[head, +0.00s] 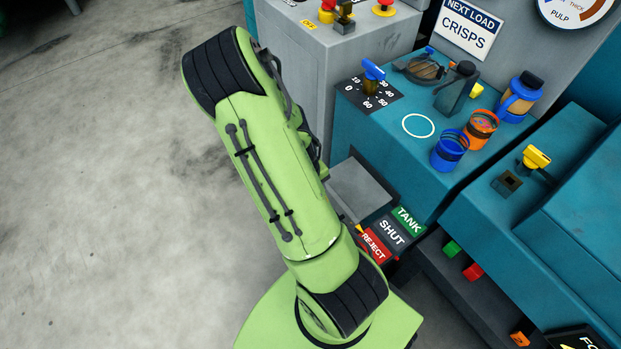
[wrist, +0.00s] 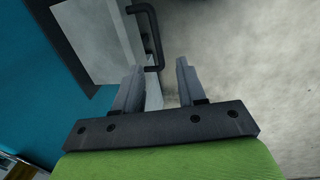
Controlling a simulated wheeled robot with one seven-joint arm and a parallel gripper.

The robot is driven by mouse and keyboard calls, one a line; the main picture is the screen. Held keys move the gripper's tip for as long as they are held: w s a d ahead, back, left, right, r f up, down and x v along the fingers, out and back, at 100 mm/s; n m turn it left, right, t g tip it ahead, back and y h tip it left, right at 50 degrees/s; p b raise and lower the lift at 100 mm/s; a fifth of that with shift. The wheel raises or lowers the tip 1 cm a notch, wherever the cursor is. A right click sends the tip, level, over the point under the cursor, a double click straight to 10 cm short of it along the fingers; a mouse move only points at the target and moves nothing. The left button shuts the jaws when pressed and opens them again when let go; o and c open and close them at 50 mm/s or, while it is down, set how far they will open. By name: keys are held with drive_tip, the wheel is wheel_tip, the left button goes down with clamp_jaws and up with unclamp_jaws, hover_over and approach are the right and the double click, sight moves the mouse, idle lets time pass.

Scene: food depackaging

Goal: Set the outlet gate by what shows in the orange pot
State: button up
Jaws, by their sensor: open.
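The orange pot (head: 481,128) stands on the teal bench in the head view, just behind and right of a blue pot (head: 449,148). Its inside looks dark and orange-brown; I cannot tell clearly what it holds. The gate labels run green TANK (head: 407,220), grey SHUT (head: 390,232) and red REJECT (head: 373,246). A small yellow tip shows at the REJECT end, partly behind my arm. In the wrist view my gripper (wrist: 157,75) is open and empty, with a dark bar handle (wrist: 157,35) on a pale box just beyond the fingers. My arm hides the gripper in the head view.
On the bench are a dial with a blue knob (head: 373,72), a white ring mark (head: 418,125), a dark jug (head: 456,88) and a blue-handled container (head: 521,97). A yellow-handled valve (head: 535,158) stands at the right. Floor at the left is clear.

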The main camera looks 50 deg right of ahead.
drive_tip(key=r, duration=0.2)
drive_tip(key=a+r+p, duration=0.1)
drive_tip(key=r, duration=0.1)
drive_tip(key=shift+w+r, duration=0.1)
drive_tip(key=shift+r, duration=0.1)
